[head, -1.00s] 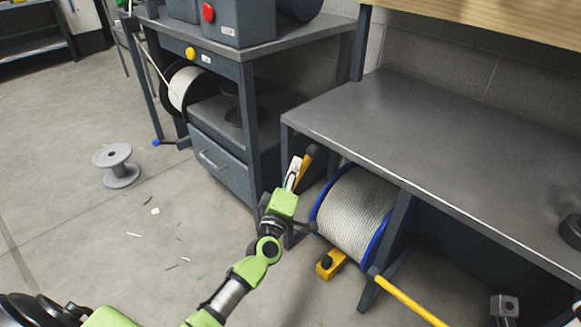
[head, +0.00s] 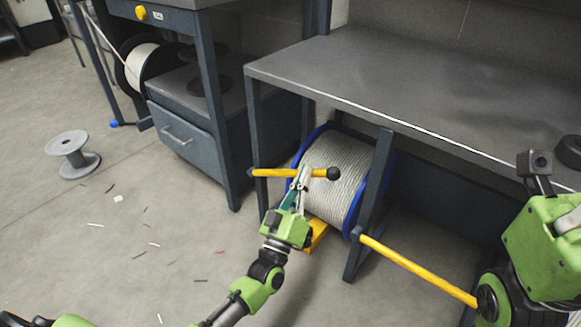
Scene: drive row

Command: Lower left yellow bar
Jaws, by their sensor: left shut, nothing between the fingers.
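The left yellow bar (head: 272,173) lies about level in the head view, in front of the rope reel's left side. A dark knob is at its right end. My left gripper (head: 303,178) is shut and empty. Its fingers overlap the bar in the picture near the knob; I cannot tell whether they touch it. The rope reel (head: 341,185), with blue rims and pale rope, sits under the grey bench. My right arm shows at the right edge, but its fingers are not seen.
A right yellow bar (head: 415,269) slants from the bench leg toward my right arm. A yellow block (head: 317,236) is low by the reel. The grey bench (head: 400,85) overhangs the reel. An empty spool (head: 74,155) stands on open floor at left, with scattered scraps.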

